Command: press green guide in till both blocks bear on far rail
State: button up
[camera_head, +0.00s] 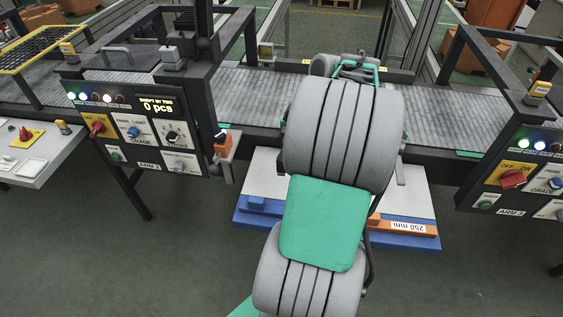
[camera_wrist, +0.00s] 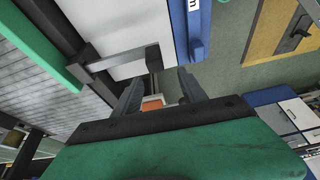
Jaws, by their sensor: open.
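A green strip (camera_wrist: 42,45), which looks like the guide, runs along the conveyor edge at the upper left of the wrist view. A short green strip also shows on the conveyor's front edge in the head view (camera_head: 470,154). My gripper (camera_wrist: 160,88) is open, its two dark fingers apart with nothing held. A small orange thing (camera_wrist: 152,103) shows beyond and between them. My arm hides the gripper and the middle of the conveyor in the head view. I cannot pick out the two blocks or the far rail for sure.
The grey conveyor (camera_head: 445,112) crosses behind my arm. A white board (camera_head: 268,179) with blue parts (camera_head: 253,216) and an orange piece marked 250 mm (camera_head: 405,226) lies in front. Control panels stand left (camera_head: 140,130) and right (camera_head: 520,178). Front floor is clear on both sides.

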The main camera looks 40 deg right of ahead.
jog(key=x, duration=0.2)
jog(key=d+x, duration=0.1)
jog(key=x, duration=0.4)
jog(key=shift+s+d+f, duration=0.1)
jog(key=shift+s+f, duration=0.05)
jog(key=shift+f, duration=0.3)
grip_shut()
dwell(1.0)
